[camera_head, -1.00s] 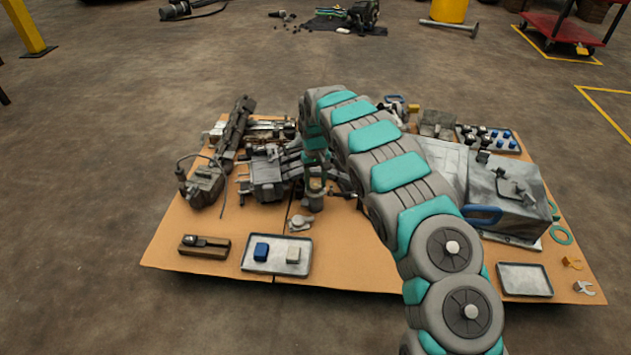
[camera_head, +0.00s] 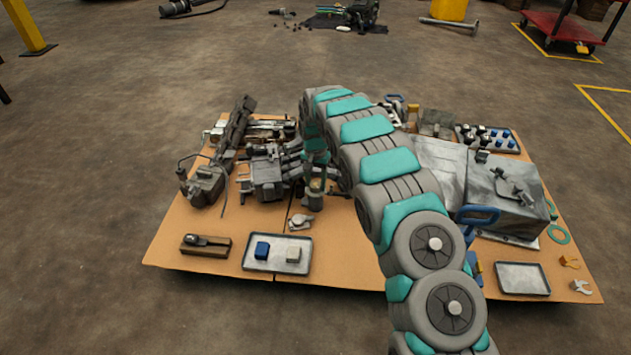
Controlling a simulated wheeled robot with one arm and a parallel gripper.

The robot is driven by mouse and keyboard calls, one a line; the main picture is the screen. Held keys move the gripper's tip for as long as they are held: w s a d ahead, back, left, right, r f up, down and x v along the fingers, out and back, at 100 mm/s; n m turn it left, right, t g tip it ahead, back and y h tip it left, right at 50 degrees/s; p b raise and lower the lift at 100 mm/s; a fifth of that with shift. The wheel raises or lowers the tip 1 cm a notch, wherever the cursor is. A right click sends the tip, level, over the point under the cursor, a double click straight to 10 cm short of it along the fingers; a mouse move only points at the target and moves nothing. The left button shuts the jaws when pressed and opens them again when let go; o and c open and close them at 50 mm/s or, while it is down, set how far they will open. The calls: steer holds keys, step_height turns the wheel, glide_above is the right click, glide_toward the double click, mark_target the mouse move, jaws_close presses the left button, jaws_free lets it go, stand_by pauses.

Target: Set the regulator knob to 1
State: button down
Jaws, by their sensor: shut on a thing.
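My arm arches over the board, and my gripper (camera_head: 315,184) points down at its middle, left of my arm's links. The gripper is small in the picture and its fingers are hard to make out. It is shut at the top of a short upright grey part, which looks like the regulator (camera_head: 313,201). The knob itself is mostly hidden by the gripper, and I cannot read its setting or any marks.
Grey engine parts (camera_head: 265,172) stand close left of the gripper. A grey lever-like piece (camera_head: 300,222) lies just in front. A tray (camera_head: 254,265) holds a blue block and a pale block. A large grey housing (camera_head: 508,204) stands right. An empty tray (camera_head: 523,279) lies front right.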

mark_target(315, 184)
stand_by(0.4)
steer(key=shift+c, duration=1.7)
jaws_free()
step_height(315, 184, up, 7)
steer(key=shift+r+p, duration=0.15)
steer(key=shift+p, duration=0.15)
steer(key=shift+r, duration=0.3)
